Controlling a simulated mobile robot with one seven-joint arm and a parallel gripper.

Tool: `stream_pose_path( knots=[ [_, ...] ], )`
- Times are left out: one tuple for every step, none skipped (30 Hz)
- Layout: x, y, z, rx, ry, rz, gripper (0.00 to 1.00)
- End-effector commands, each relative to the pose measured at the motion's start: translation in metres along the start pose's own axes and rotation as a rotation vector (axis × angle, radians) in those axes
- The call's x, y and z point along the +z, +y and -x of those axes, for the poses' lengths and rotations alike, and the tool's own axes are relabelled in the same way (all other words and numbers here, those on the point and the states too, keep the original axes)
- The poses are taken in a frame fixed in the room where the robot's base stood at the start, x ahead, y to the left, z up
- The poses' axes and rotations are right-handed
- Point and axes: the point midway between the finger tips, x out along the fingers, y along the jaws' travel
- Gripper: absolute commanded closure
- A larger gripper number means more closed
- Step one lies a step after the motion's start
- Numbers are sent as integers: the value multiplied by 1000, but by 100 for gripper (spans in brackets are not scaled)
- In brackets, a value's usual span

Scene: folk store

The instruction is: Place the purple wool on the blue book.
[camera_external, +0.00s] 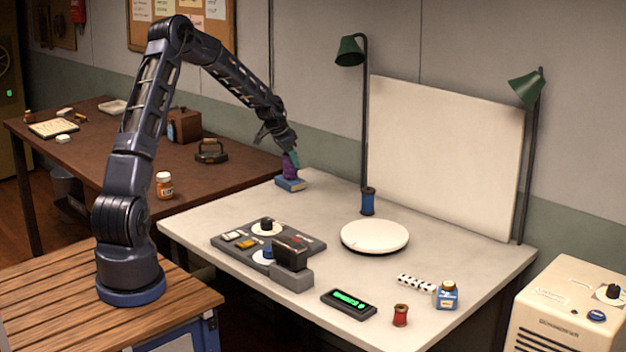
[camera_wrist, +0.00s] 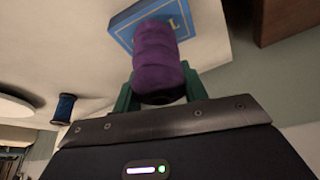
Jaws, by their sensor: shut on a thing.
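The purple wool (camera_wrist: 158,55) is a purple spool between the green fingers of my gripper (camera_wrist: 160,85) in the wrist view. In the external view the purple wool (camera_external: 290,166) shows at the end of my arm, right over the blue book. My gripper (camera_external: 292,158) is shut on the wool. The blue book (camera_external: 289,185) lies at the back left corner of the grey table; in the wrist view the blue book (camera_wrist: 122,26) is partly hidden behind the wool. I cannot tell whether the wool touches the book.
A blue spool (camera_external: 368,200) stands on the grey table (camera_external: 330,205) near a lamp post. A white round disc (camera_external: 375,237) and a control panel (camera_external: 268,243) are nearer the front. A brown table (camera_external: 100,145) with several items adjoins at left.

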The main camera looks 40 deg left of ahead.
Motion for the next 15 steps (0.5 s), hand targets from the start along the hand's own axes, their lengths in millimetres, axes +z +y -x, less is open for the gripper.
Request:
stream_pose_path(
  knots=[
    [1, 0, -2, 0, -1, 0, 79],
    [1, 0, -2, 0, 0, 0, 55],
    [1, 0, -1, 0, 0, 0, 47],
    [1, 0, -1, 0, 0, 0, 42],
    [1, 0, -1, 0, 0, 0, 36],
    [1, 0, -1, 0, 0, 0, 35],
    [1, 0, -1, 0, 0, 0, 35],
    [1, 0, -1, 0, 0, 0, 35],
    [1, 0, -1, 0, 0, 0, 35],
    [1, 0, -1, 0, 0, 0, 35],
    [1, 0, -1, 0, 0, 0, 35],
    [1, 0, -1, 0, 0, 0, 35],
    [1, 0, -1, 0, 0, 0, 35],
    [0, 0, 0, 0, 0, 0, 35],
    [0, 0, 1, 0, 0, 0, 35]
  ],
)
